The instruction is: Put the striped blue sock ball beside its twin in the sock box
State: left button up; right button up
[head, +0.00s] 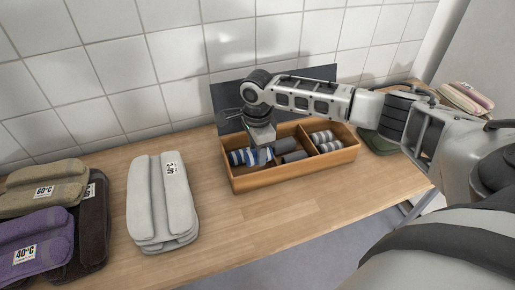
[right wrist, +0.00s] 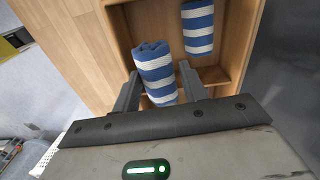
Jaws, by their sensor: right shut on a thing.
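The sock box (head: 292,174) is a wooden tray with compartments on the table. My right gripper (head: 262,155) points down into its left part. In the right wrist view, my right gripper (right wrist: 163,92) is shut on a striped blue sock ball (right wrist: 154,66), blue and white. Its twin (right wrist: 198,28) lies in the box to the right of it, with a small gap between them. Striped blue cloth (head: 238,157) shows left of the fingers in the head view, partly hidden by the gripper. I cannot tell whether the held ball touches the box floor. My left gripper is not in view.
Dark grey sock balls (head: 286,146) lie in the middle of the box and striped grey ones (head: 326,141) in the right compartment. A pale folded stack (head: 161,203) stands left of the box. Purple towels (head: 36,240) lie further left. Bare table (head: 250,222) is in front.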

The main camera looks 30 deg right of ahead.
jog(key=shift+f, duration=0.25)
jog(key=shift+f, duration=0.3)
jog(key=o, duration=1)
jog(key=shift+r, duration=0.1)
jog(key=shift+r, duration=0.3)
notch_tip(320, 180, up, 12)
jog(key=shift+r, duration=0.25)
